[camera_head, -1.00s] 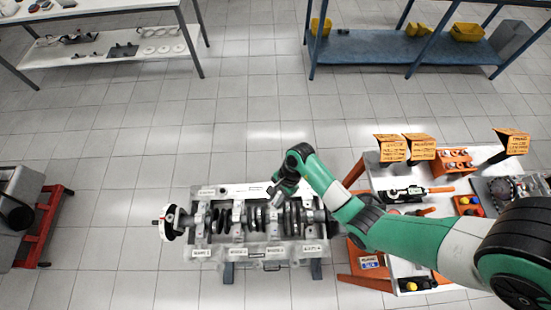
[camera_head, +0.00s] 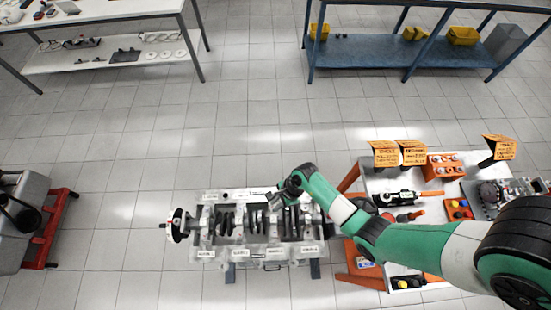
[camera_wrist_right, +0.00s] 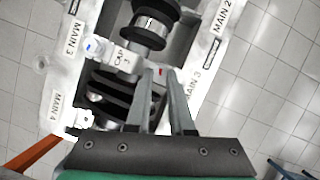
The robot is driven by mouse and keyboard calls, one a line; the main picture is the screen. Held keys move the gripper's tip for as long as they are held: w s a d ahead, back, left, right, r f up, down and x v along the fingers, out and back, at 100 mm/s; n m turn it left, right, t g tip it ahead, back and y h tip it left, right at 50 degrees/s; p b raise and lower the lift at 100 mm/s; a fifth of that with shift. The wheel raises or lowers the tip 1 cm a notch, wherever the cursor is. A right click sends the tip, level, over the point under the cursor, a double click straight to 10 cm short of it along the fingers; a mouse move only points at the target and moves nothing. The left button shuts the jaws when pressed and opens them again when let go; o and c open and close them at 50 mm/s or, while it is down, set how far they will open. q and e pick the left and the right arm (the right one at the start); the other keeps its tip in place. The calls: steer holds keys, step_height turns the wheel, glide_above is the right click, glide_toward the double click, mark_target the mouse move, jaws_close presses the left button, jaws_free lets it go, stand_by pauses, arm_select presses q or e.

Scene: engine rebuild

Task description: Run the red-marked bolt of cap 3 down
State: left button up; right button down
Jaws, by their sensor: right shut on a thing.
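The engine block (camera_head: 228,252) sits on a stand in the middle of the head view, with the crankshaft (camera_head: 176,226) lying along it. In the right wrist view, cap 3 (camera_wrist_right: 121,58) spans the crankshaft between two MAIN 3 labels. A blue-marked bolt (camera_wrist_right: 93,46) shows at its left end. A small red mark (camera_wrist_right: 162,72) shows between my right fingertips at its other end. My right gripper (camera_head: 272,198) reaches down over the block and is shut on the red-marked bolt, which the fingers (camera_wrist_right: 160,74) mostly hide. My left gripper is not in view.
A cart (camera_head: 375,184) at the right carries tools, orange blocks and orange signs (camera_head: 385,153). A blue shelf (camera_head: 365,55) and a white bench (camera_head: 105,15) stand at the back. A red stand (camera_head: 50,235) is at the left. The floor between is clear.

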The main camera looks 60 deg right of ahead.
steer(key=shift+a+r+m+t+h+p, duration=0.1)
steer(key=shift+r+m+t+h+p, duration=0.2)
steer(key=shift+m+p, duration=0.75)
steer(key=shift+f+m+p, duration=0.15)
steer(key=shift+m+p, duration=0.5)
steer(key=shift+m, duration=0.1)
steer(key=c, duration=1.1)
jaws_free()
steer(key=shift+f, duration=0.1)
steer(key=shift+o, duration=0.2)
steer(key=shift+s, duration=0.1)
steer(key=p+v, duration=0.4)
steer(key=v, duration=0.7)
steer(key=shift+s+a+r, duration=0.2)
steer(key=shift+s+r, duration=0.05)
steer(key=shift+r, duration=0.05)
